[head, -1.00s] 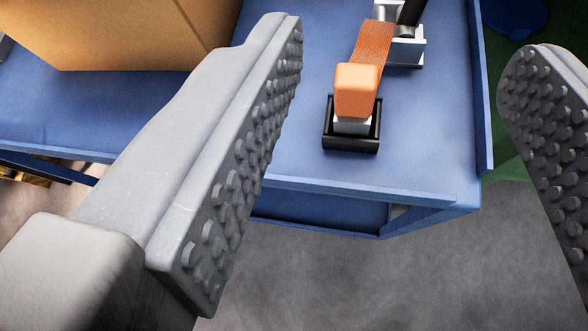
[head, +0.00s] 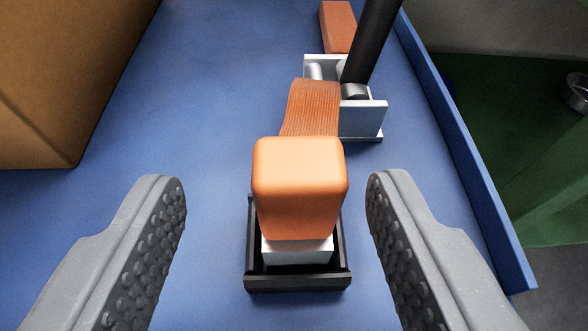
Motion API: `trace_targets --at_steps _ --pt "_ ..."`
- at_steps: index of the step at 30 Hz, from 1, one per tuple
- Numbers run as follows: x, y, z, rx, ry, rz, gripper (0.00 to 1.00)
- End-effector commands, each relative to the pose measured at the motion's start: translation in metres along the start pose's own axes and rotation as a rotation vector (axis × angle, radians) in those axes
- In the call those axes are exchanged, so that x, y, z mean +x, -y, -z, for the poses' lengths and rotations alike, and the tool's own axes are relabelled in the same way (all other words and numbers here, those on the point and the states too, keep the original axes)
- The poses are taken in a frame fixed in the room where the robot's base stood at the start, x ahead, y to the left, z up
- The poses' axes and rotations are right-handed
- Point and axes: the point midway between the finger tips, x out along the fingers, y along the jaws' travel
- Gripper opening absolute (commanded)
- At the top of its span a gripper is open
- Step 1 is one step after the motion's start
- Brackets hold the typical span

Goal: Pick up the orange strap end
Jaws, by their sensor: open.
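The orange strap end (head: 299,188) is a rounded orange block near the middle of the head view. It sits over a pale block in a black holder (head: 298,282) on the blue surface. The woven orange strap (head: 313,108) runs from behind it to a metal ratchet (head: 362,119) with a black handle. My gripper (head: 276,190) is open, with one grey studded finger on the left and one on the right of the strap end. Both fingers are apart from it, with a gap on each side.
A brown cardboard box (head: 65,80) stands on the blue table (head: 205,95) at the upper left. A raised blue edge (head: 465,150) runs along the right. Another orange piece (head: 338,25) lies behind the ratchet. Clear blue surface lies between the box and the strap.

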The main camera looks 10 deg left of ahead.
Motion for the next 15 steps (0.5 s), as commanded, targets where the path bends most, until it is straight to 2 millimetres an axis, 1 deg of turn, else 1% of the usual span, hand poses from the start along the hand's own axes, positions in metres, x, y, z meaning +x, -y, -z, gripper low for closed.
trace_targets --at_steps 8,13,15 --pt "0.014 -0.002 -0.001 0.002 -0.001 0.0 0.53" --pt "0.037 -0.01 -0.006 0.004 0.0 -0.003 0.53" --pt "0.044 -0.01 -0.005 0.002 -0.001 -0.002 0.53"
